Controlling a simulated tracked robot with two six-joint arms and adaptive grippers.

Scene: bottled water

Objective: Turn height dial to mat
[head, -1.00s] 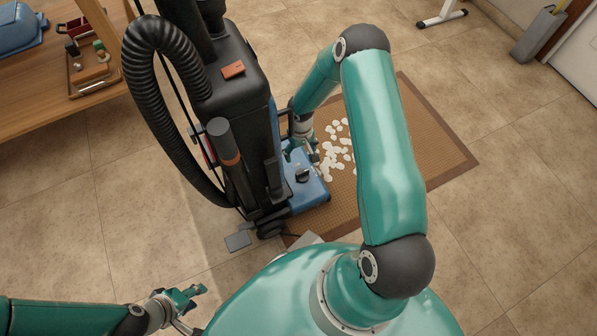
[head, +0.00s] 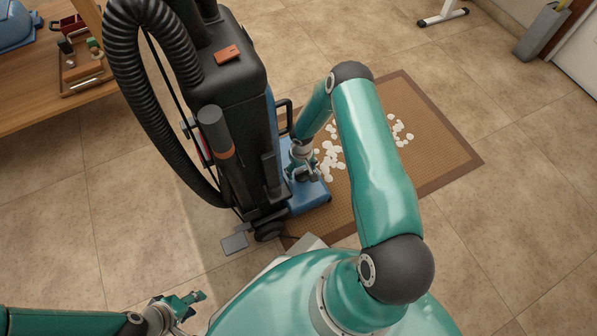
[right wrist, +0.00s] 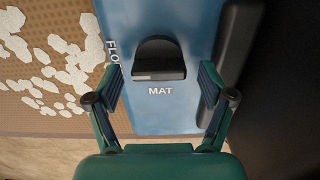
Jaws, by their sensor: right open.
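The height dial (right wrist: 158,58) is a black knob on the blue floor head (head: 311,198) of an upright vacuum cleaner. In the right wrist view the word MAT is printed just below the dial, and a partly hidden FLO... label is at its left. My right gripper (right wrist: 160,74) is open, with one finger on each side of the dial and visible gaps between. In the head view the right gripper (head: 304,172) is over the blue head and hides the dial. My left gripper (head: 186,304) is low at the left, away from the vacuum, with its fingers apart.
The black vacuum body (head: 240,110) and its hose (head: 122,100) stand just left of the right gripper. The brown mat (head: 430,150) under the blue head bears scattered white bits (head: 330,160). A wooden table (head: 40,95) is at the upper left.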

